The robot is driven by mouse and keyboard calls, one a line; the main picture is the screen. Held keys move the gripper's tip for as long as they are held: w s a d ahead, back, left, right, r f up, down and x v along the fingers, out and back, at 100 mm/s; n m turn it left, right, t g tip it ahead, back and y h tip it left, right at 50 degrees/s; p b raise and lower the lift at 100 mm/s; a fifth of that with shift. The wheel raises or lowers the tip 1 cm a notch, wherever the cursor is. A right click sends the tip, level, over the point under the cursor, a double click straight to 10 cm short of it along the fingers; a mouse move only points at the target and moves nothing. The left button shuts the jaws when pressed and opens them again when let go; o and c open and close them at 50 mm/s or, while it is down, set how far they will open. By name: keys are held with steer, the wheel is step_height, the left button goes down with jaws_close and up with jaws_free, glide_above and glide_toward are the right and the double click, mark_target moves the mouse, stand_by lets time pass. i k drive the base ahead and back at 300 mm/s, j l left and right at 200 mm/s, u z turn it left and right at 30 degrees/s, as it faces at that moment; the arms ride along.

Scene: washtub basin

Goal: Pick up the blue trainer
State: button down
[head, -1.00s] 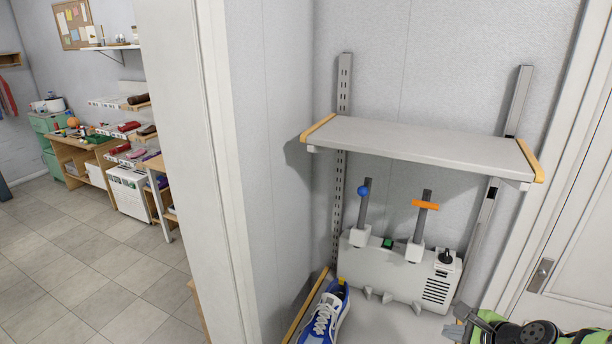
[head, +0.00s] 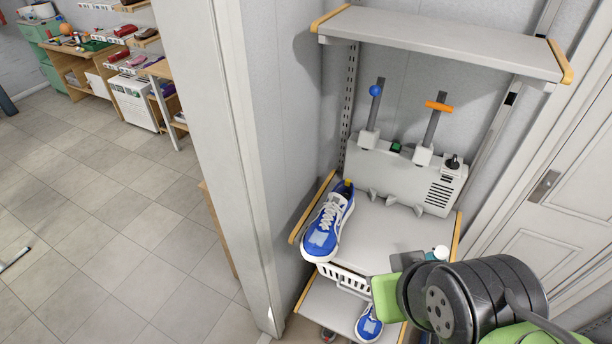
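A blue trainer (head: 328,222) with white laces, white sole and a yellow heel tab sits at the left of the middle shelf (head: 385,235), its toe at the front edge. My green and black arm fills the lower right. A dark grey part that seems to be my gripper (head: 407,261) shows at the arm's far end, over the right of the middle shelf, apart from the trainer. Its fingers cannot be made out.
A grey device with two upright posts (head: 405,180) stands at the back of the middle shelf. A small white-capped bottle (head: 438,254) is near my arm. A white basket (head: 345,280) hangs below. An upper shelf (head: 440,42) overhangs; a wall edge (head: 215,150) stands left.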

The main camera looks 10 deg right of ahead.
mark_target(319, 244)
steer(key=i+j+z, duration=0.15)
steer(key=j, duration=0.4)
steer(key=i+j+z, duration=0.15)
steer(key=j, duration=0.4)
steer(key=j+z, duration=0.15)
steer(key=j, duration=0.45)
steer(key=i+j+z, duration=0.15)
steer(key=j, duration=0.45)
